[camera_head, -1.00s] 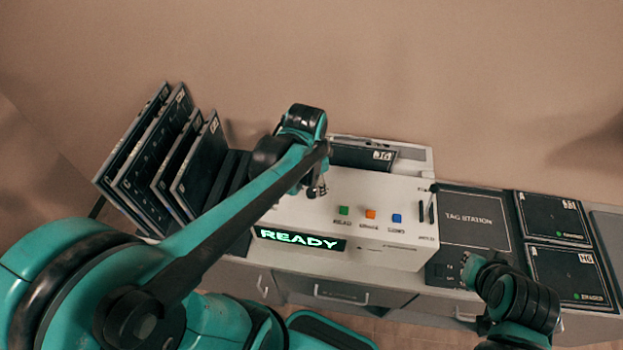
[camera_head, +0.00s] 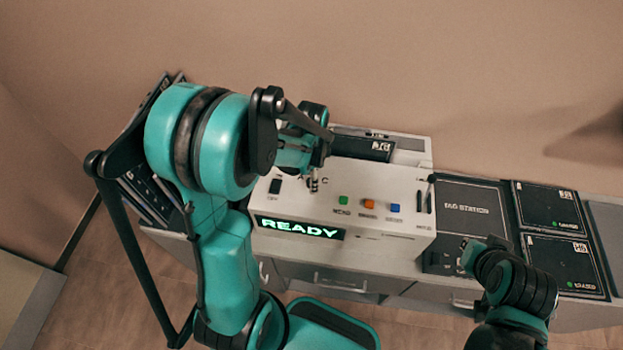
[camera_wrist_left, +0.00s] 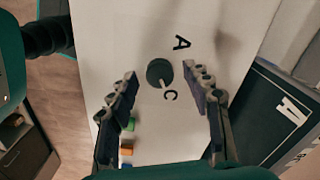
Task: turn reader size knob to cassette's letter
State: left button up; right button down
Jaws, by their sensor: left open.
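The white reader (camera_head: 385,180) stands mid-bench with a lit READY display (camera_head: 300,228). A pale pointer mark on the knob faces roughly towards C. A cassette (camera_head: 355,146) sits at the reader's back; its white tag (camera_wrist_left: 292,108) is partly visible, its letter uncertain. My left gripper (camera_wrist_left: 162,76) is open above the knob, fingers either side in view; contact is unclear. My right gripper (camera_head: 466,255) is by the tag station, its jaws unclear.
Green (camera_head: 343,201), orange (camera_head: 369,204) and blue (camera_head: 394,208) buttons sit right of the knob. An OFF switch (camera_head: 275,186) is left of it. The tag station (camera_head: 465,207) and two cassettes (camera_head: 548,207) lie right. Racked cassettes (camera_head: 150,195) stand left, behind my arm.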

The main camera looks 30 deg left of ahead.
pick_arm(q)
jog(key=shift+f, duration=0.25)
grip_shut()
